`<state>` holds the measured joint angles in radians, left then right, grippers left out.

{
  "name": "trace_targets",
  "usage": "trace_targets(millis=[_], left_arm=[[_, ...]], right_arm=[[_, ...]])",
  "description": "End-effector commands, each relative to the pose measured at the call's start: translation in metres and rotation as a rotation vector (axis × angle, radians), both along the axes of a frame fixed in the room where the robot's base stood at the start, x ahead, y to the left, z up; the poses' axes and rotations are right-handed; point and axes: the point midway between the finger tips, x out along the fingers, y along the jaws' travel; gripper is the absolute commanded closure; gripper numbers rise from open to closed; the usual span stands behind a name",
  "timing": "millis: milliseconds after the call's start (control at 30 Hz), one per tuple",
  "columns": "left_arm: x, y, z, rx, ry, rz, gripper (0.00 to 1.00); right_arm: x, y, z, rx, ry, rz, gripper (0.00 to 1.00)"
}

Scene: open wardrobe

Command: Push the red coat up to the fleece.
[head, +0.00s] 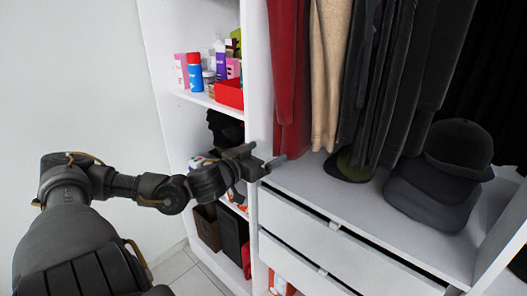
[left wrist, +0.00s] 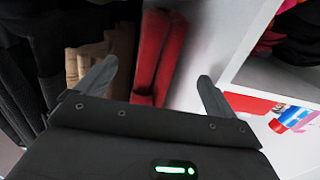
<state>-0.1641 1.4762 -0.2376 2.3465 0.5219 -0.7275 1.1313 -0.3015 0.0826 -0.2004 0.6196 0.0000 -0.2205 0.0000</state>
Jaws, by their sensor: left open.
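The red coat (head: 287,75) hangs at the left end of the row of clothes, beside the white divider. The beige fleece (head: 329,70) hangs just to its right, with a narrow dark gap between their lower parts. My left gripper (head: 268,157) is open and empty at the divider's front edge, low, near the coat's hem. In the left wrist view the red coat (left wrist: 160,50) shows beyond and between the open fingers (left wrist: 154,80). The fleece (left wrist: 122,48) shows beside it, partly behind one finger. I cannot tell whether a finger touches the coat. My right gripper is not in view.
Dark garments (head: 395,80) hang to the right of the fleece. Dark caps (head: 440,175) lie on the white shelf (head: 310,178) above the drawers. Left of the divider (head: 259,80), narrow shelves hold bottles and a red box (head: 229,94).

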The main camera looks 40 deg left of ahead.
Motion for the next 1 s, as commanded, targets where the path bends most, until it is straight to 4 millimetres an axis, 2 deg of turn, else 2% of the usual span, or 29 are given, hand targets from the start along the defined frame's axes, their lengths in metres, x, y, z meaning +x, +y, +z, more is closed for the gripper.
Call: trace_targets(millis=[100,467,667,1000], left_arm=[[0.002,0.0,0.011,0.0,-0.021,-0.014,0.06],[0.012,0.002,0.015,-0.003,-0.03,-0.009,0.06],[0.032,0.001,0.016,-0.007,-0.029,-0.013,0.06],[0.086,0.002,0.016,-0.004,-0.026,-0.013,0.06]], right_arm=[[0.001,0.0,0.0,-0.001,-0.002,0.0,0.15],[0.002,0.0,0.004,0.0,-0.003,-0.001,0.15],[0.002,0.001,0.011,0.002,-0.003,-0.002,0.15],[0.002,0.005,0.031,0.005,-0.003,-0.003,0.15]])
